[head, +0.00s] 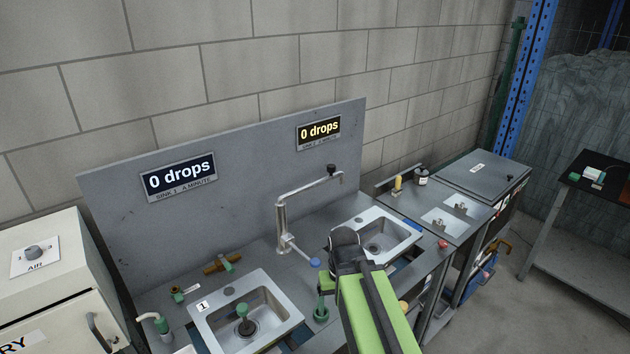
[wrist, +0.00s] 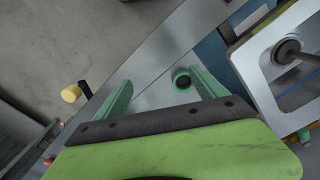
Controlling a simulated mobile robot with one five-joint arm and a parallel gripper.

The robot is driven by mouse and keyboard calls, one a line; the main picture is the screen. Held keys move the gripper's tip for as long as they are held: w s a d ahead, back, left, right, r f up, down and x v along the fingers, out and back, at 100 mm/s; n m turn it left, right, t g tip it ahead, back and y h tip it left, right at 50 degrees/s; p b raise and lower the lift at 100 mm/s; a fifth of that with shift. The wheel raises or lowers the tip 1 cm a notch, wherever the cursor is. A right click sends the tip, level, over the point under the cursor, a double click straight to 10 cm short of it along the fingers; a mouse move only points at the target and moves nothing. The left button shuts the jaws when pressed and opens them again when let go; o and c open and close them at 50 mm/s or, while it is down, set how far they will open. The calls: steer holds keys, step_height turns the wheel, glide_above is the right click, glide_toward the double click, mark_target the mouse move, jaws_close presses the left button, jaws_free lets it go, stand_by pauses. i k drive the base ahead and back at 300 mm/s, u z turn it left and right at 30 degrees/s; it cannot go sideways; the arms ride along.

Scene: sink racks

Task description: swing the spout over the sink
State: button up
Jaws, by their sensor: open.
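The grey metal spout (head: 305,187) tops an upright pipe (head: 281,222) between the two sinks. It points right, roughly along the back panel, with a dark knob (head: 332,170) near its downturned tip. I cannot tell exactly what lies under the tip. A lever with a blue end (head: 314,262) sticks out from the pipe's foot. Sink 1 (head: 205,322) is at the left, holding a plunger (head: 245,326); the other sink (head: 405,237) is at the right. My gripper (wrist: 158,78) is open, its green fingers apart above the counter front, clear of the spout.
A green round-topped piece (head: 321,312) stands on the counter right of sink 1; in the wrist view (wrist: 182,78) it appears between my fingers. A yellow knob (wrist: 70,93) shows at the left there. The back panel (head: 250,150) carries two counter displays.

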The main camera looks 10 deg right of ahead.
mark_target(331, 168)
steer(key=z, duration=0.2)
steer(key=k, duration=0.6)
steer(key=u, duration=2.95)
steer(key=k, duration=1.2)
steer(key=z, duration=2.35)
steer(key=i, duration=1.05)
